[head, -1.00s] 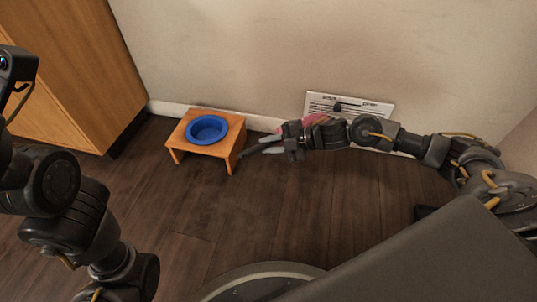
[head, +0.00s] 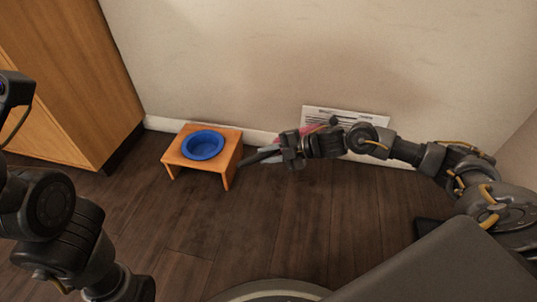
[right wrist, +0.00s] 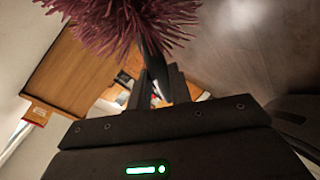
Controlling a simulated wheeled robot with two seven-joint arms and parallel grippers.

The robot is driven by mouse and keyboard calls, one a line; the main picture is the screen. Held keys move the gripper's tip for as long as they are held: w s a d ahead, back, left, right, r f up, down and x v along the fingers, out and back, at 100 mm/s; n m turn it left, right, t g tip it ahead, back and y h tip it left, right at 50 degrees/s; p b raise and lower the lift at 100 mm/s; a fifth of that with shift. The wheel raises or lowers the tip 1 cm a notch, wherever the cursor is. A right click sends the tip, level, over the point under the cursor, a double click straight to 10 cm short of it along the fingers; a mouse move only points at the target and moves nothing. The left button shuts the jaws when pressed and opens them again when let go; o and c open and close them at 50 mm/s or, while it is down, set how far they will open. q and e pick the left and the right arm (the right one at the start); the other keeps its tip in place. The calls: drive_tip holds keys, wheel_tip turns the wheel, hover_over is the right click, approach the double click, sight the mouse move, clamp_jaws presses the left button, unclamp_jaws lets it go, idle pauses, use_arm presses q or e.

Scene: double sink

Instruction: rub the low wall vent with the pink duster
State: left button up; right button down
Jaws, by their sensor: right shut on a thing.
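The low wall vent (head: 352,114) is a white slatted panel at the foot of the wall, in the head view. My right arm and gripper cover its lower part. My right gripper (head: 278,154) is in front of the wall, left of the vent, and shut on the pink duster. A bit of the pink duster (head: 309,130) shows behind the gripper in the head view. Its shaggy pink head (right wrist: 128,22) fills the top of the right wrist view. I cannot tell whether it touches the vent. The left arm is at the left edge; its gripper is not in view.
A small wooden stand (head: 229,161) holding a blue bowl (head: 203,145) is on the floor left of my right gripper. A wooden cabinet (head: 75,75) stands at the far left. The dark wood floor (head: 250,220) in front is clear.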

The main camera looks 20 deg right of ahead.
drive_tip(key=shift+w+d, duration=0.4)
drive_tip(key=shift+w, duration=0.2)
drive_tip(key=shift+s+d+p, duration=0.8)
drive_tip(key=shift+s+d, duration=0.2)
drive_tip(key=shift+d, duration=0.2)
drive_tip(key=shift+s+d, duration=0.15)
drive_tip(key=s+d+p, duration=0.2)
drive_tip(key=s+d, duration=0.2)
drive_tip(key=d, duration=0.1)
drive_tip(key=shift+d+p, duration=0.2)
drive_tip(key=shift+p, duration=0.15)
drive_tip(key=shift+s+d+p, duration=0.35)
drive_tip(key=shift+s+d, duration=0.15)
drive_tip(key=shift+d, duration=0.2)
drive_tip(key=shift+s+d+p, duration=0.35)
drive_tip(key=shift+s+d, duration=0.1)
drive_tip(key=shift+d, duration=0.2)
